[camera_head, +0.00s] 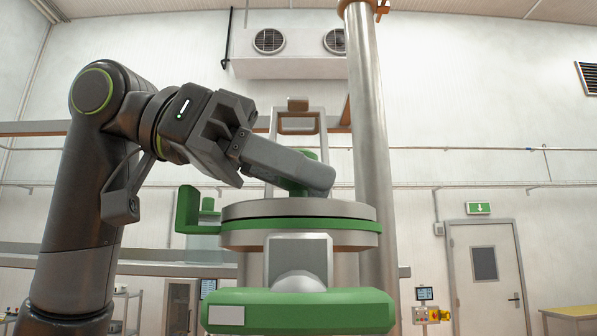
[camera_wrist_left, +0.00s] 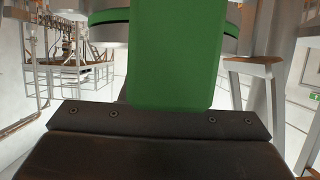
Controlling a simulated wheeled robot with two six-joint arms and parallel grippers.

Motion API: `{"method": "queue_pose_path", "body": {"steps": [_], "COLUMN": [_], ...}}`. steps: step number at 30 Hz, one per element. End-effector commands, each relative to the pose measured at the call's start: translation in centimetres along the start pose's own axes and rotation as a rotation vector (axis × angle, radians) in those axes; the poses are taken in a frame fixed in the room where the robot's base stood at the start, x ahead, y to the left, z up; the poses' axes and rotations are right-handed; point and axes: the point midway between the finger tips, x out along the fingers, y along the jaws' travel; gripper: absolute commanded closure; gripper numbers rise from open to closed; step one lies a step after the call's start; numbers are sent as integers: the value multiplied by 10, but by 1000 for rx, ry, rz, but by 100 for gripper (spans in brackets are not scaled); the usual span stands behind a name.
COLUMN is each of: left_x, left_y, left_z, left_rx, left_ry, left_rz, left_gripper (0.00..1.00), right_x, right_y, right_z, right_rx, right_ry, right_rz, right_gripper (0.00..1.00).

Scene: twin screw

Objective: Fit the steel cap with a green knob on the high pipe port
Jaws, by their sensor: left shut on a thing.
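The steel cap (camera_head: 245,210) is a flat round disc, level in the head view, with a green knob (camera_head: 293,187) standing on its top. My left gripper (camera_head: 315,178) reaches in from the left and is shut on the knob, whose middle its fingers largely hide. The green knob (camera_wrist_left: 175,50) also fills the middle of the left wrist view, above the dark gripper edge. Directly under the cap are a green ring and a steel rim of the high pipe port (camera_head: 345,239). I cannot tell whether cap and port touch. My right gripper is not in view.
A green bracket (camera_head: 187,212) stands up at the left of the port. A wide green block (camera_head: 300,312) with a grey piece above it is in front, below. A tall steel pipe (camera_head: 370,130) rises close behind on the right.

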Motion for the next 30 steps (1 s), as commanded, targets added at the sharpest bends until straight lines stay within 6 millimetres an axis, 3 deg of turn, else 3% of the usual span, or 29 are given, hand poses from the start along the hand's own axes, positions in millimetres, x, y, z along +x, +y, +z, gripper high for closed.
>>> {"method": "queue_pose_path", "body": {"steps": [3,4,10,24,30], "left_x": [1,1,1,0,-23], "left_y": [0,0,0,0,-1], "left_z": [2,2,1,2,3], "left_rx": [0,0,0,0,-3], "left_ry": [2,2,1,0,2], "left_rz": [0,0,0,0,-3], "left_gripper": [100,69,45,45,45], "right_x": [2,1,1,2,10], "right_y": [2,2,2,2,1], "right_z": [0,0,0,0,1], "right_rx": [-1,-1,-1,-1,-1], "right_ry": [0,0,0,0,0], "right_rz": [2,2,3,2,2], "right_gripper": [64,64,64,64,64]}}
